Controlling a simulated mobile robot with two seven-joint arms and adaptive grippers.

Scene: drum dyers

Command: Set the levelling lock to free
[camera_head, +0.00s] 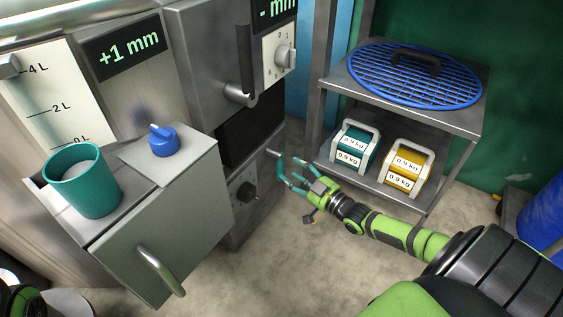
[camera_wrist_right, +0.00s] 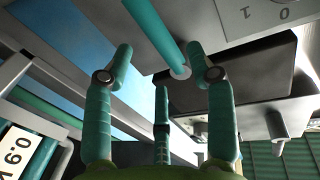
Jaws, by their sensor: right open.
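No part in view is legibly marked as the levelling lock, so I cannot tell which one it is. A small pale lever (camera_head: 273,153) sticks out from the machine's lower right side. A round black knob (camera_head: 246,192) sits on the lower grey panel. My right gripper (camera_head: 288,172) is open, its teal fingers close to the pale lever; contact cannot be told. In the right wrist view the fingers (camera_wrist_right: 164,80) are spread, with a teal rod with a grey round end (camera_wrist_right: 160,35) beyond them. My left gripper is out of view.
A drawer front with a handle (camera_head: 160,272) juts out at left. A teal cup (camera_head: 83,182) and a blue knob (camera_head: 164,141) are above it. A shelf at right holds a blue grate (camera_head: 414,82), teal weight (camera_head: 354,149) and yellow weight (camera_head: 407,168). The floor between is clear.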

